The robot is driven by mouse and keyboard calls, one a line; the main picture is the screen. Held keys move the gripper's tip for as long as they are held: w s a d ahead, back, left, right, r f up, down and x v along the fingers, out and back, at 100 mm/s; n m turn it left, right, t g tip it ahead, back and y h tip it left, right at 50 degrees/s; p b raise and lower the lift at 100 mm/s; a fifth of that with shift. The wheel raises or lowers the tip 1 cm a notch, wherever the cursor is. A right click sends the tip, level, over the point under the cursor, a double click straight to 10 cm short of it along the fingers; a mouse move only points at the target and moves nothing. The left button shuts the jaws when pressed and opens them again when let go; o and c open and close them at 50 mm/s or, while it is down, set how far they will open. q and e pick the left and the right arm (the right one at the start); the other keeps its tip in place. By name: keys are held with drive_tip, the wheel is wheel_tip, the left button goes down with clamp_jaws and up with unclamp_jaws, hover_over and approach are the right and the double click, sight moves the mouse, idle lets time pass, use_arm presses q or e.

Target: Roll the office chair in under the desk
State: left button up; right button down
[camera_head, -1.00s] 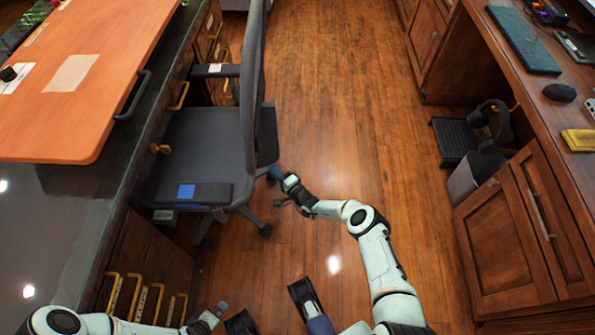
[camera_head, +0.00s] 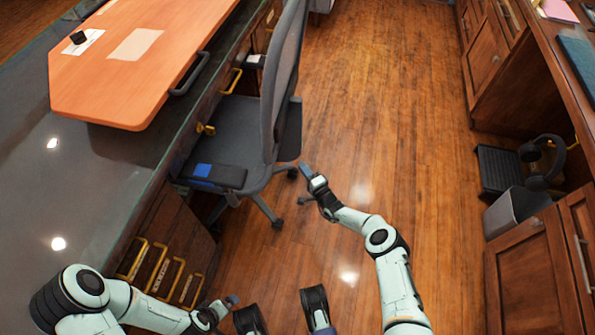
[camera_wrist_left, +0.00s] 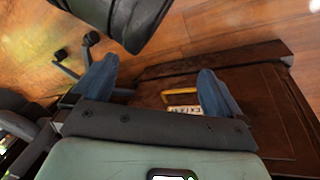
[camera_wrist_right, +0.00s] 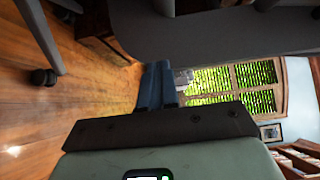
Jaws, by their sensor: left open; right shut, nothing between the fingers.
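The dark grey office chair (camera_head: 236,116) stands at the desk on the left, its seat partly under the desk edge and its backrest (camera_head: 284,70) outside, toward the aisle. The desk (camera_head: 95,150) has a dark top with an orange board on it. My right gripper (camera_head: 304,168) is shut and empty, just right of the chair's seat and base in the head view. In the right wrist view its blue fingers (camera_wrist_right: 157,85) are together below a large dark chair part. My left gripper (camera_head: 232,299) is open and empty, low near the drawers; its spread fingers show in the left wrist view (camera_wrist_left: 155,92).
Brass-handled drawers (camera_head: 160,270) line the desk front below the chair. The wood floor (camera_head: 390,100) is clear in the aisle. At right stand a wooden cabinet (camera_head: 545,270), a grey bin (camera_head: 515,212) and headphones (camera_head: 545,160).

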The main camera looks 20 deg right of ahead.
use_arm(q)
drive_tip(key=s+d+r+g+h+p, duration=0.1)
drive_tip(key=s+d+r+g+p, duration=0.1)
drive_tip(key=s+r+p, duration=0.3)
drive_tip(key=shift+s+d+r+m+p, duration=0.3)
drive_tip(key=shift+s+d+r, duration=0.4)
drive_tip(key=shift+s, duration=0.25)
use_arm(e)
drive_tip(key=v, duration=1)
drive_tip(key=shift+s+d, duration=0.3)
